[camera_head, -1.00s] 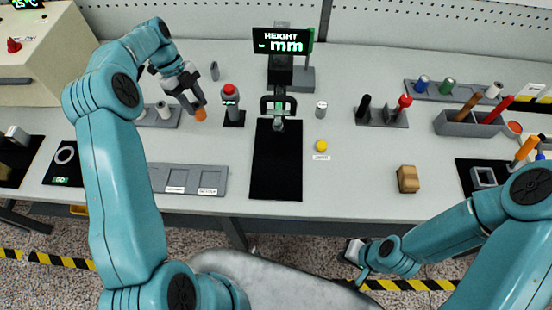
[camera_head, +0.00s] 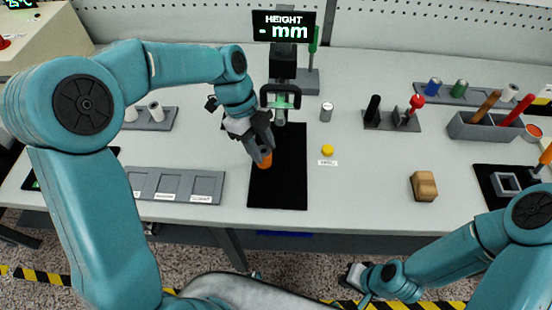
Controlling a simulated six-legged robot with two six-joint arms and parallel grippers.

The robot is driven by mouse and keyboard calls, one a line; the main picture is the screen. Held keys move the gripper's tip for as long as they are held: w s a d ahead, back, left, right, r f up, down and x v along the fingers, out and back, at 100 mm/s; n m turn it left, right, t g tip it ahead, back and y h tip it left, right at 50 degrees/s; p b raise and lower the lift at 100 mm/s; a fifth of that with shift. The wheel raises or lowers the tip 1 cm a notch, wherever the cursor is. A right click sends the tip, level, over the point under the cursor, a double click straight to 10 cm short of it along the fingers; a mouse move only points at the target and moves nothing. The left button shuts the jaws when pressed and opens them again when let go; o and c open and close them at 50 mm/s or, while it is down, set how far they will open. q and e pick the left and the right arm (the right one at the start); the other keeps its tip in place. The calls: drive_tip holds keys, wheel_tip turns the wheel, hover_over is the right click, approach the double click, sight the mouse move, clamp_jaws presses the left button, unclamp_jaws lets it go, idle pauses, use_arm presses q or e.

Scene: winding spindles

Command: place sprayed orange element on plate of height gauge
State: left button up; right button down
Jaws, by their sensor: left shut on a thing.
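My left gripper (camera_head: 262,152) is shut on the orange element (camera_head: 265,160), a small orange piece whose lower end shows below the fingers. It is over the left part of the black plate (camera_head: 279,190) of the height gauge; I cannot tell whether the element touches the plate. The height gauge (camera_head: 283,68) stands behind the plate, with a display reading "HEIGHT - mm" and a measuring head above the plate's far end. My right gripper (camera_head: 352,276) is low at the front, below the table edge; its jaws are too small to judge.
A grey tray with labelled recesses (camera_head: 176,186) lies left of the plate. Right of it are a yellow button (camera_head: 327,150), a metal cylinder (camera_head: 326,112) and a wooden block (camera_head: 423,186). A grey holder with tools (camera_head: 484,127) stands farther right. The plate's front is clear.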

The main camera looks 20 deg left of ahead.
use_arm(q)
drive_tip(key=d, duration=0.2)
drive_tip(key=s+d, duration=0.1)
drive_tip(key=d, duration=0.1)
drive_tip(key=shift+b+x, duration=0.7)
drive_tip(key=shift+x, duration=0.1)
drive_tip(key=shift+w+a+f, duration=0.1)
drive_tip(key=shift+a, duration=0.25)
drive_tip(key=shift+f, duration=0.1)
drive_tip(key=o, duration=1)
drive_tip(key=shift+d, duration=0.15)
drive_tip(key=shift+o, duration=0.2)
